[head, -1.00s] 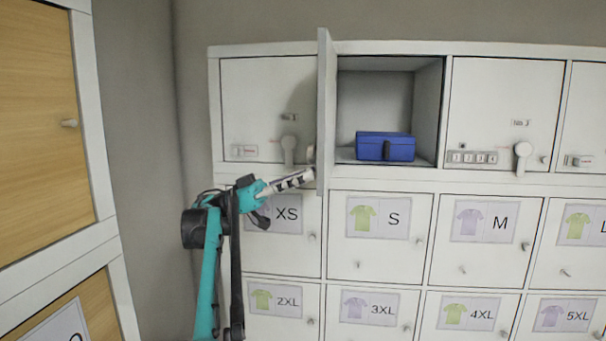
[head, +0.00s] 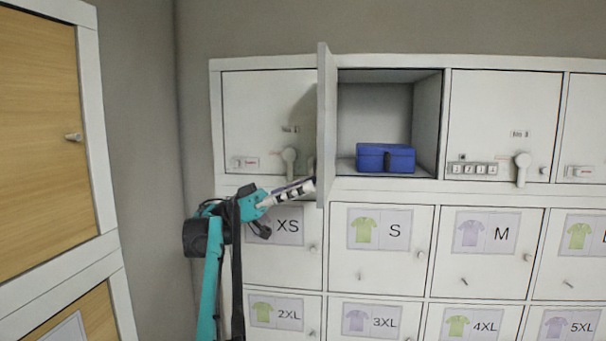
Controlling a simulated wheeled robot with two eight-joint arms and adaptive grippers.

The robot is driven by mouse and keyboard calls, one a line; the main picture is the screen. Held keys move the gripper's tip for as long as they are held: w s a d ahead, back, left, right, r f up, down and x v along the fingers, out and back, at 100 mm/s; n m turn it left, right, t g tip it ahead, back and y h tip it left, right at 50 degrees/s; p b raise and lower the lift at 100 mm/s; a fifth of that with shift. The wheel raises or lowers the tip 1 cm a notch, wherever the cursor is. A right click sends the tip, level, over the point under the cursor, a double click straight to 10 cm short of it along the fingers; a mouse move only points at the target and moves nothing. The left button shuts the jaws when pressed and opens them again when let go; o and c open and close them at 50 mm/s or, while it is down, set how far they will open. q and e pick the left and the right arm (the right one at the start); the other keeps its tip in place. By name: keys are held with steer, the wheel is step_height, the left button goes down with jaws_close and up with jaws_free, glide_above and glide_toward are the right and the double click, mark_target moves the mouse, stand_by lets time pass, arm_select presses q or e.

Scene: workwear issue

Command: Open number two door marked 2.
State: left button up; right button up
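The second door (head: 326,125) in the top row stands swung out, nearly edge-on to me. Its front face and any number on it are turned away. The open compartment (head: 375,110) behind it holds a blue box (head: 385,158). My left gripper (head: 308,186) is at the lower part of the door, on its left side. The fingertips are close to the door, and I cannot tell whether they touch it or grip anything. My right gripper is not in view.
The closed first door (head: 262,115) is left of the open one. A closed door marked No 3 (head: 505,115) with a dial lock is to the right. Closed size-labelled doors such as S (head: 380,250) lie below. A wood-fronted cabinet (head: 45,140) stands at far left.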

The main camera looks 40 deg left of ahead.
arm_select(q)
glide_toward(324, 126)
steer(key=w, duration=0.1)
steer(key=w+d, duration=0.1)
steer(key=w, duration=0.1)
steer(key=w+d, duration=0.1)
steer(key=w, duration=0.1)
steer(key=shift+d+r, duration=0.15)
steer(key=shift+d, duration=0.05)
